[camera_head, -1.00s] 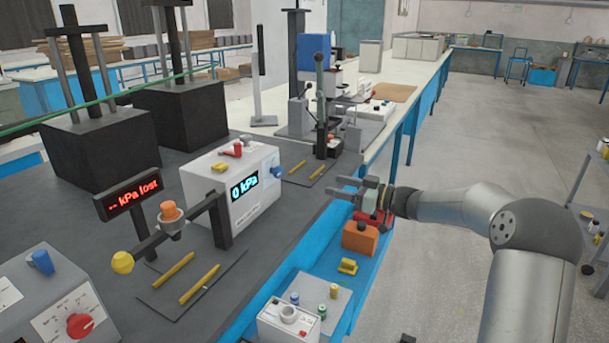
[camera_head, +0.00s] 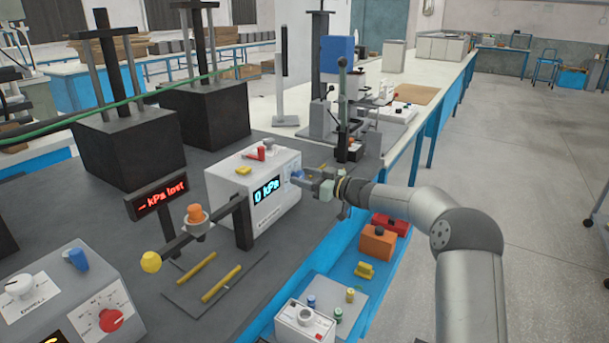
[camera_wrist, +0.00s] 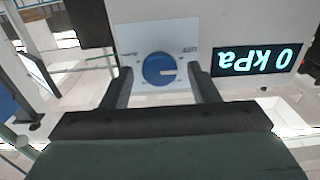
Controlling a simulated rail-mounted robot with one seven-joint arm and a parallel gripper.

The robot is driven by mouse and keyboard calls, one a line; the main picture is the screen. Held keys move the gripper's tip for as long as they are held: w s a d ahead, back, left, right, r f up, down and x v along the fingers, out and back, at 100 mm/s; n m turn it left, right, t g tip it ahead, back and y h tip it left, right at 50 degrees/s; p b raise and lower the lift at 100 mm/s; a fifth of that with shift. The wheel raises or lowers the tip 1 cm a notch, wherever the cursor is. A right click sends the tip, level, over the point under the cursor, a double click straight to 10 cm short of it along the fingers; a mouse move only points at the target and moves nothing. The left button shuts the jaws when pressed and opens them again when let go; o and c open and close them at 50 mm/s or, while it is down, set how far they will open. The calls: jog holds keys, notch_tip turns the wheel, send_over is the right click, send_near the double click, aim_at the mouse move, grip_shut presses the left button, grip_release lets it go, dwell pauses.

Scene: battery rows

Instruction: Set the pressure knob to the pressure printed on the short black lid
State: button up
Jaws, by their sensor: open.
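The blue pressure knob (camera_wrist: 158,69) is on a white panel of the grey-white box (camera_head: 240,207), its pale pointer line toward the right in the wrist view. The box's display (camera_head: 267,191) reads 0 kPa; it shows upside down in the wrist view (camera_wrist: 258,60). My gripper (camera_head: 300,177) is open in front of this panel. In the wrist view its two fingers (camera_wrist: 160,76) stand on either side of the knob, with gaps visible. I cannot make out a short black lid or any pressure printed on one.
A red-lettered sign (camera_head: 160,201) and a post arm with an orange piece (camera_head: 196,214) stand left of the box. Yellow rods (camera_head: 221,284) lie in front. An orange block (camera_head: 378,242) and red block (camera_head: 391,224) sit on the blue ledge below my arm.

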jog(key=shift+w+a, duration=0.15)
jog(key=c, duration=0.9)
